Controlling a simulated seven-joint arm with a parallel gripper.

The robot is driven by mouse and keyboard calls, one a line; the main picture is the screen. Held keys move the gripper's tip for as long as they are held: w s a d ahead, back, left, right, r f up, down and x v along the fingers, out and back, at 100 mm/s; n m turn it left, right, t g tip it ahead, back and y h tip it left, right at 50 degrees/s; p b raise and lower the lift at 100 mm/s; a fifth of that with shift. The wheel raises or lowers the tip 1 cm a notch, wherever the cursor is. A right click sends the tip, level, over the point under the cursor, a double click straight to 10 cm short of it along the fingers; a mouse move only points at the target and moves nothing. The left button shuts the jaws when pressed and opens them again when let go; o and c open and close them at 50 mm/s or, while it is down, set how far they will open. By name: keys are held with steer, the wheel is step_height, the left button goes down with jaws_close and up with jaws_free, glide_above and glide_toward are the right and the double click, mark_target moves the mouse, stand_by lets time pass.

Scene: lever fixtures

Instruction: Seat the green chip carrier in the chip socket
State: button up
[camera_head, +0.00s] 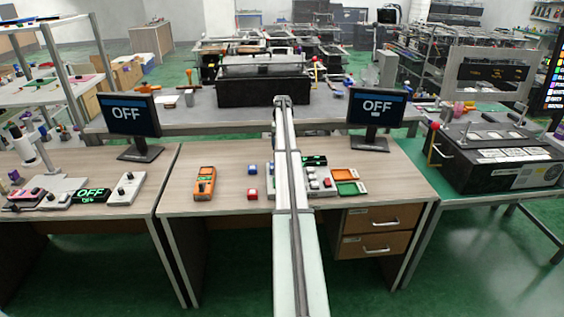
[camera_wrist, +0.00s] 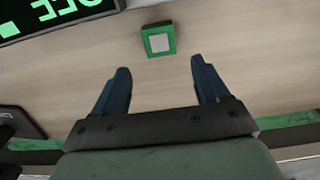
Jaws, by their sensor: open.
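The green chip carrier (camera_wrist: 158,39), a small green square frame with a pale grey centre, lies on the wooden desk top in the wrist view. My gripper (camera_wrist: 160,68) is open, with two dark blue fingers apart and nothing between them. The carrier is just beyond the fingertips, roughly centred on the gap and apart from both fingers. In the head view my own arm crosses the middle of the desk, and I cannot make out the gripper or the carrier there. I cannot pick out the chip socket for certain in either view.
A grey button panel (camera_head: 321,181), an orange tray (camera_head: 344,174) and a green tray (camera_head: 352,188) sit right of my arm. Monitors (camera_head: 130,114) (camera_head: 377,108) stand behind. A green-lettered display (camera_wrist: 50,12) is near the carrier.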

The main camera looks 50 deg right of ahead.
steer(key=shift+w+f, duration=0.2)
steer(key=shift+f, duration=2.45)
steer(key=shift+c, duration=0.3)
steer(key=c, duration=1.2)
steer(key=shift+o, duration=0.2)
